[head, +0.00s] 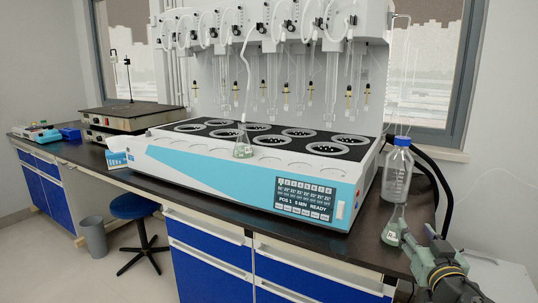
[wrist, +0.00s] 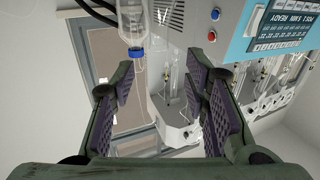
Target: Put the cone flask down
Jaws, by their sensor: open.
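A clear cone flask (head: 391,235) with a little greenish liquid stands upright on the dark bench (head: 352,246) at the right, in front of the blue-capped bottle. My gripper (head: 407,240) is just to the right of this flask, low over the bench. In the wrist view my gripper (wrist: 162,88) has its purple-padded fingers spread apart, and I cannot clearly make out a flask between them. In the head view I cannot tell whether a finger touches the flask. A second cone flask (head: 243,150) with greenish liquid stands on the front ledge of the distiller, under a white tube.
The distiller (head: 240,170) with its display (head: 305,197) fills the middle of the bench. The blue-capped bottle (head: 397,170) stands close behind the right flask; it also shows in the wrist view (wrist: 132,22). Black hoses (head: 443,190) run behind it. The bench's right edge is close.

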